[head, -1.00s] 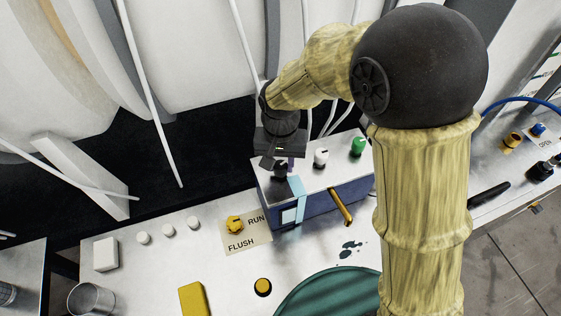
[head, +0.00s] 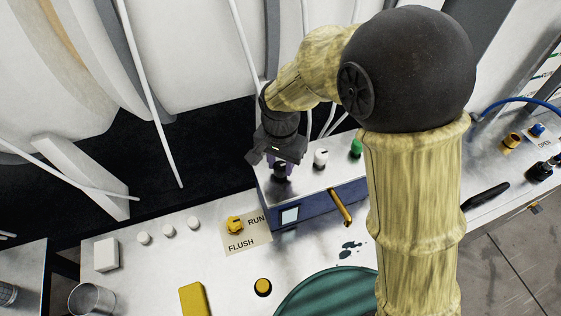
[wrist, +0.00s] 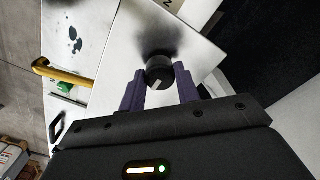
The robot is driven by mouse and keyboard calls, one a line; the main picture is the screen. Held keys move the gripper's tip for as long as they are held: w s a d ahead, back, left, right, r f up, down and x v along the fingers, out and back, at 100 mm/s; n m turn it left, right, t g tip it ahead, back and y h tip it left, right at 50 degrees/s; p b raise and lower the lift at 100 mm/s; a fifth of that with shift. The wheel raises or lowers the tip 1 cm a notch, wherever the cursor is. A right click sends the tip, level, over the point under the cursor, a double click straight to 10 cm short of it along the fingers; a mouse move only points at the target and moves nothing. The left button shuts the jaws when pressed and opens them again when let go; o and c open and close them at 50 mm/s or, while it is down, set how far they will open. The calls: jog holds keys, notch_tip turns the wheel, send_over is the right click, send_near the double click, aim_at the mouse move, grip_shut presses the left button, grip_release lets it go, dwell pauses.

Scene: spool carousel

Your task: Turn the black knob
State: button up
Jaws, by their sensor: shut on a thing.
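The black knob (wrist: 158,72) stands on the metal top of a blue box, with a pale mark on its face. In the head view the knob (head: 280,174) is partly hidden under my gripper. My gripper (wrist: 160,90) has its purple fingers on either side of the knob and is shut on it. In the head view my gripper (head: 280,160) comes down on the knob from above.
A white knob (head: 320,158) and a green knob (head: 357,147) stand to the right on the same blue box (head: 318,208). A brass lever (head: 341,207) sticks out of its front. A yellow knob (head: 235,225) sits on the RUN/FLUSH plate (head: 249,240).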

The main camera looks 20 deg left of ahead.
aim_at(281, 165)
jog(key=o, duration=1)
jog(key=shift+r, duration=0.1)
notch_tip(281, 165, up, 17)
jog(key=shift+r+b, duration=0.15)
jog(key=shift+b, duration=0.65)
jog(key=w+d+f+t, duration=0.15)
jog(key=d+f, duration=0.25)
jog(key=d, duration=0.4)
jog(key=w+d+f+g, duration=0.1)
jog(key=w+d+f, duration=0.25)
jog(key=d, duration=0.35)
jog(key=s+d+f, duration=0.2)
jog(key=d, duration=0.3)
jog(key=s+d+f+t, duration=0.1)
jog(key=s+d+f, duration=0.1)
jog(key=d, duration=0.3)
jog(key=s+d+f+n+t, duration=0.1)
jog(key=s+d+f, duration=0.2)
jog(key=d, duration=0.3)
jog(key=shift+f, duration=0.4)
